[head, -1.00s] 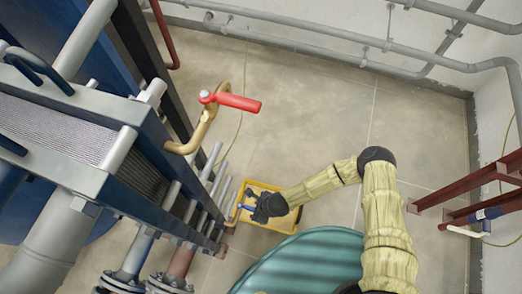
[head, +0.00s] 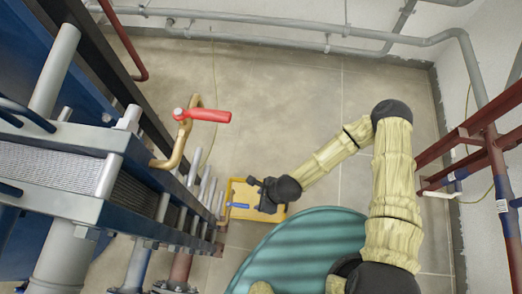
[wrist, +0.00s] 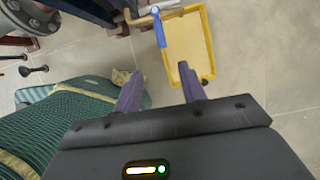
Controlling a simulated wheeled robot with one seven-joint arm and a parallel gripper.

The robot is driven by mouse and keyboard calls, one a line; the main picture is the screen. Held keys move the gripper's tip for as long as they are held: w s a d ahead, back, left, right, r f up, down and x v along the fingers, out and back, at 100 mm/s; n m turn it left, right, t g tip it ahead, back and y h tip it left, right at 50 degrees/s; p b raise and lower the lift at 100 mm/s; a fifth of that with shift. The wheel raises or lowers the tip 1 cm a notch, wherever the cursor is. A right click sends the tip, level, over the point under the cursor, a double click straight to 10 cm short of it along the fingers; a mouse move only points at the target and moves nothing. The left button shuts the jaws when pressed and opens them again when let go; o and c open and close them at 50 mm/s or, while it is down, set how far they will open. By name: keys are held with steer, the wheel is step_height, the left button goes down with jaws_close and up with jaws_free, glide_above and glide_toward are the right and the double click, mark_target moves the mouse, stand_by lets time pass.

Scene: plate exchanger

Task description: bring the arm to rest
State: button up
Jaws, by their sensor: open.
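My gripper (head: 256,184) is at the end of my arm, in front of the plate exchanger and above the floor. In the wrist view its two purple fingers (wrist: 160,92) are spread apart with nothing between them, so it is open and empty. My arm is bent, with its elbow at the upper right of the head view and its forearm reaching down to the left. The plate exchanger (head: 60,172) stands on the left with a red-handled valve (head: 208,115) on a brass pipe.
A yellow tray (head: 240,213) is below my gripper; it also shows in the wrist view (wrist: 211,45). A blue-handled part (wrist: 159,30) is at its left edge there. Dark red steel posts (head: 492,150) stand at the right. Grey pipes (head: 300,38) run along the back wall. Open floor (head: 270,100) lies between.

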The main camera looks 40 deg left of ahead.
steer(key=shift+d+r, duration=0.1)
steer(key=shift+r, duration=0.15)
stand_by(0.4)
steer(key=w+d+r+n+t+h, duration=0.15)
steer(key=w+d+r+n, duration=0.35)
steer(key=w+d+r, duration=0.55)
steer(key=w+d+r+n+t, duration=0.2)
steer(key=w+d+r+n, duration=0.3)
steer(key=w+d+r, duration=0.55)
steer(key=d+r+n+t+h, duration=0.1)
steer(key=d+r, duration=0.4)
steer(key=r, duration=0.3)
steer(key=d+r+n+h, duration=0.1)
steer(key=d+r, duration=0.4)
steer(key=r, duration=0.3)
steer(key=w+p+v, duration=0.2)
steer(key=p+v, duration=0.9)
steer(key=w+r+p+v, duration=0.1)
steer(key=w+p+v, duration=0.1)
steer(key=p+v, duration=0.9)
steer(key=shift+a+r, duration=0.2)
